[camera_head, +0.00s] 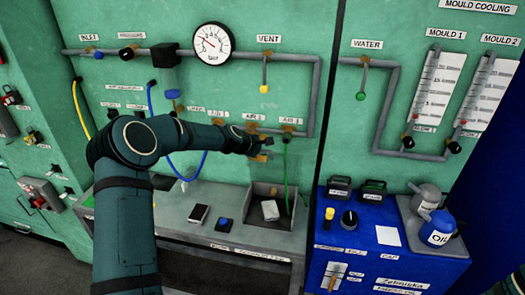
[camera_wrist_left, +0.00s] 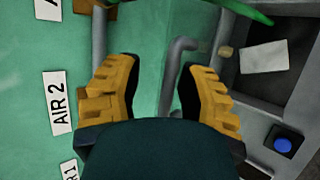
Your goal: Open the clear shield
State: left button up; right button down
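I cannot make out a clear shield in either view. My left gripper (camera_head: 264,149) is in front of the green panel, just below the AIR labels and above the recessed tray (camera_head: 293,222). In the left wrist view its two yellow fingers (camera_wrist_left: 158,85) stand apart with nothing held between them. A grey pipe end (camera_wrist_left: 185,50) shows beyond the gap between the fingers. The AIR 2 label (camera_wrist_left: 58,103) is to the left of the fingers. My right gripper is not in view.
A green hose (camera_head: 286,175) hangs close to the right of my left gripper. The blue cabinet (camera_head: 345,255), with oil cans (camera_head: 438,228) on top, stands at right.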

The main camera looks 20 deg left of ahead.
pick_arm(q)
jog(key=shift+s+f, duration=0.1)
jog(key=shift+f, duration=0.1)
jog(key=shift+s+a+r, duration=0.1)
jog(key=shift+s+r, duration=0.05)
jog(key=shift+s, duration=0.1)
jog(key=v, duration=1.1)
jog(key=shift+r, duration=0.3)
jog(key=shift+s, duration=0.1)
